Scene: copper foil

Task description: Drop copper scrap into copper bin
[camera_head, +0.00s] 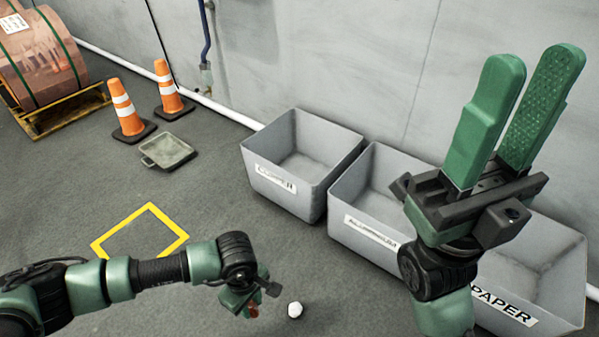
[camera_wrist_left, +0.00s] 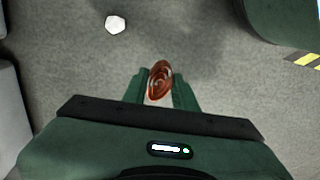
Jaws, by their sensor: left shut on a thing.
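The copper scrap (camera_wrist_left: 159,80) is a reddish-brown coiled piece between the fingers of my left gripper (camera_wrist_left: 159,90), which is shut on it. In the head view my left gripper (camera_head: 240,302) points down near the bottom centre, and only a little of the scrap (camera_head: 252,311) shows there. The leftmost grey bin (camera_head: 318,197) has a white label that looks like "COPPER" but is small and blurred; its visible inside is empty. It stands up and to the right of my left gripper. My right gripper (camera_head: 520,115) is raised at the right with its green fingers apart, empty.
A middle grey bin (camera_head: 345,240) and a bin labelled PAPER (camera_head: 555,318) stand to the right in a row along the wall. A white crumpled piece (camera_head: 295,310) lies on the floor. Two orange cones (camera_head: 126,112), a flat grey pan (camera_head: 167,151) and a copper roll (camera_head: 45,60) are at the left.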

